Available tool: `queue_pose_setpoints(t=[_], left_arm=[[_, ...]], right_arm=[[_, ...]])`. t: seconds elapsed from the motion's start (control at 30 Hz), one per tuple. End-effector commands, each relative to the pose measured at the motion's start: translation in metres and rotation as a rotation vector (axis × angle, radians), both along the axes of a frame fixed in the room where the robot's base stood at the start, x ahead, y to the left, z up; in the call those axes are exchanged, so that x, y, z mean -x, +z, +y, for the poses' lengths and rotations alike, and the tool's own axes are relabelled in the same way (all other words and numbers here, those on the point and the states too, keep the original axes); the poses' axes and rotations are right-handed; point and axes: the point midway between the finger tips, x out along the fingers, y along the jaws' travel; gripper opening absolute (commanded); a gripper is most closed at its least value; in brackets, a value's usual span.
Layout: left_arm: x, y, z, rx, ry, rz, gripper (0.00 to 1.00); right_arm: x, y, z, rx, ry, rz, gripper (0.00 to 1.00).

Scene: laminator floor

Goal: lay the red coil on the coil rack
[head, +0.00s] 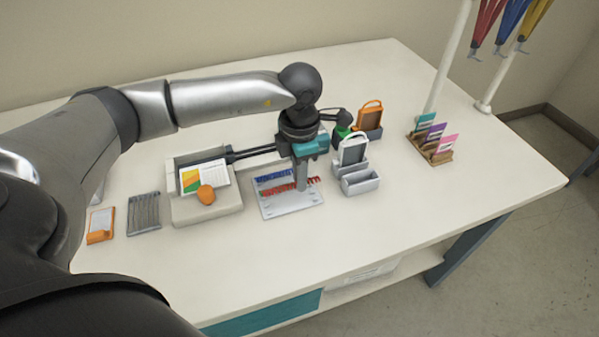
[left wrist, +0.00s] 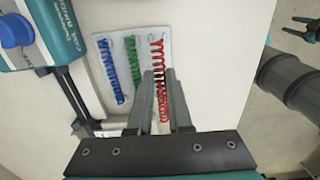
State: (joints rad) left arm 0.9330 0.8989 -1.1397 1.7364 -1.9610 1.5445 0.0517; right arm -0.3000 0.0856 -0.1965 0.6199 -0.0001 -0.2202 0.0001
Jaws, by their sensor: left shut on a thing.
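The red coil (head: 272,189) is gripped near its middle by my left gripper (head: 302,186), whose fingers point down over the coil rack (head: 290,208). In the left wrist view the red coil (left wrist: 156,52) runs between the shut fingers (left wrist: 163,78), along the right side of the rack (left wrist: 116,45), roughly parallel to the other coils. A blue coil (left wrist: 109,70) and a green coil (left wrist: 134,62) lie on the rack to its left. I cannot tell whether the red coil touches the rack. My right gripper (left wrist: 300,27) shows small at the wrist view's right edge, its fingers apart.
A pale machine (head: 205,208) with an orange knob stands left of the rack. A grey holder (head: 360,183) stands close on its right, and a wooden card stand (head: 431,152) farther right. The white table (head: 400,235) is clear in front of the rack.

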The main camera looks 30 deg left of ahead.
Motion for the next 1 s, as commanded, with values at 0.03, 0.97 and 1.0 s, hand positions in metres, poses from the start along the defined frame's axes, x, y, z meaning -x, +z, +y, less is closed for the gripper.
queue_pose_setpoints(t=[0.03, 0.97, 1.0], left_arm=[[0.0, -0.007, 0.0, -0.001, 0.0, 0.001, 0.0], [0.0, -0.051, 0.0, 0.0, -0.001, 0.0, 0.0], [0.0, -0.051, 0.0, 0.0, -0.001, 0.0, 0.0]], right_arm=[[-0.001, -0.005, 0.0, 0.0, 0.0, -0.001, 0.5], [0.0, -0.039, 0.01, -0.012, 0.002, -0.001, 0.5], [0.0, -0.039, 0.01, -0.012, 0.002, -0.001, 0.5]])
